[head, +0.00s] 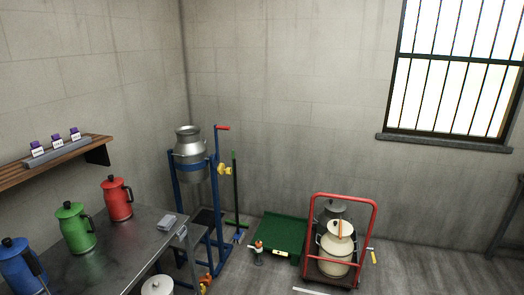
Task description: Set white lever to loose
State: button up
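I cannot pick out the white lever with certainty in the head view. A pale bar (308,291) lies low at the bottom edge, near the red cart, but I cannot tell what it is. A metal tank (190,150) sits in a blue stand (175,195) by the corner. The stand has a red handle (222,127) at its top and a yellow fitting (224,169) on its side. A small light-coloured part with a yellow end (373,256) shows at the cart's right side. My gripper is not in view.
A metal table (120,240) with blue (20,268), green (75,228) and red (117,200) pots stands at left. A red-framed cart (314,225) carries a cream can (336,245). A green platform (278,235) lies by the wall. Floor at right is clear.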

aim_at(258, 250)
jog(key=i+u, duration=0.1)
jog(key=i, duration=0.55)
jog(key=i+l, duration=0.1)
jog(key=i, duration=0.5)
jog(key=i+l+u, duration=0.15)
jog(key=i, duration=0.5)
jog(key=i+l+u, duration=0.15)
jog(key=i+u, duration=0.2)
jog(key=i+l+u, duration=0.75)
jog(key=i, duration=0.15)
